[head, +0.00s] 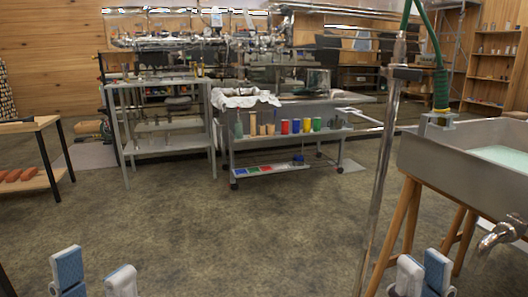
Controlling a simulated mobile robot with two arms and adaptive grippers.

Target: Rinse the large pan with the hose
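A green hose (431,38) hangs from the top right, its coiled lower end (440,88) meeting a brass and metal fitting at the rim of a grey metal basin (437,152). The basin stands on wooden legs at the right and holds pale greenish contents (505,156). I cannot tell whether this basin is the large pan; no other pan is clearly identifiable. My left gripper (95,278) is open and empty at the bottom left. Neither gripper touches the hose.
A metal tap (500,236) juts out at the basin's front. A metal pole (381,172) stands left of it. A wheeled cart (285,138) with colored cups and a grey shelf rack (165,146) stand ahead. A wooden table (34,124) is at left. The middle floor is clear.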

